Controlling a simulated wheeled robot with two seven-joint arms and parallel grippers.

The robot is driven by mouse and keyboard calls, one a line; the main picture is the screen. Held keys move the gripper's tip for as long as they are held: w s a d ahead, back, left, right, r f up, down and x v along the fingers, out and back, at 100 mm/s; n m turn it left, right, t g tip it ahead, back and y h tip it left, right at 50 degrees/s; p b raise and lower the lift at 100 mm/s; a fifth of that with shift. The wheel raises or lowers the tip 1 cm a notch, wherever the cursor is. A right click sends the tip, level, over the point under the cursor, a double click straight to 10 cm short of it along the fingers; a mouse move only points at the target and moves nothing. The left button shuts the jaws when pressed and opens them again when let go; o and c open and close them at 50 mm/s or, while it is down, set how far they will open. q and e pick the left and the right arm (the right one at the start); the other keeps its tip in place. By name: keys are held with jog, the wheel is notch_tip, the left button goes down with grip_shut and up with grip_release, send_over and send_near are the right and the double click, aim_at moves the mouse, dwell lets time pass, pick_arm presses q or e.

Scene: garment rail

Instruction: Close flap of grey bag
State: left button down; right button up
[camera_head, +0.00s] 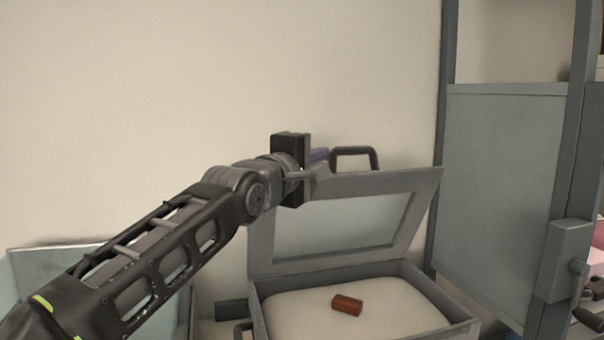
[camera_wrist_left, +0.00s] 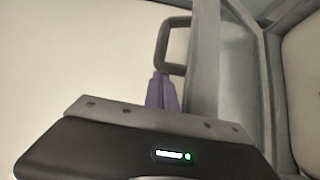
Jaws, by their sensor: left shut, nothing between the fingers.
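The grey bag (camera_head: 262,310) is a box-like case with its flap (camera_head: 420,195) raised and leaning back. The flap has a pale inner panel and a dark handle (camera_head: 374,158) on its top edge. My left gripper (camera_head: 320,155) is at the flap's upper left edge, just left of the handle. Its purple fingertips (camera_wrist_left: 162,92) are shut and empty, close to the handle (camera_wrist_left: 160,45) in the left wrist view. I cannot tell whether they touch the flap, and the gripper body partly hides its upper left corner. My right gripper is not in view.
A small red-brown block (camera_head: 347,304) lies on the white lining inside the bag. A grey cabinet or frame (camera_head: 505,180) stands close on the right. A pale open container (camera_head: 40,262) is at the lower left, partly behind my left arm. A plain wall is behind.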

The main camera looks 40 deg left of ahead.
pick_arm(q)
jog(key=s+d+f+m+t+b, duration=0.1)
jog(key=s+d+f+b, duration=0.4)
jog(key=b, duration=0.8)
jog(key=s+d+f+m+t+b, duration=0.2)
jog(key=s+d+f+b, duration=0.3)
jog(key=d+f+b, duration=0.5)
jog(key=shift+s+f+b, duration=0.15)
jog(key=shift+f+b, duration=1.3)
jog(key=shift+b, duration=0.6)
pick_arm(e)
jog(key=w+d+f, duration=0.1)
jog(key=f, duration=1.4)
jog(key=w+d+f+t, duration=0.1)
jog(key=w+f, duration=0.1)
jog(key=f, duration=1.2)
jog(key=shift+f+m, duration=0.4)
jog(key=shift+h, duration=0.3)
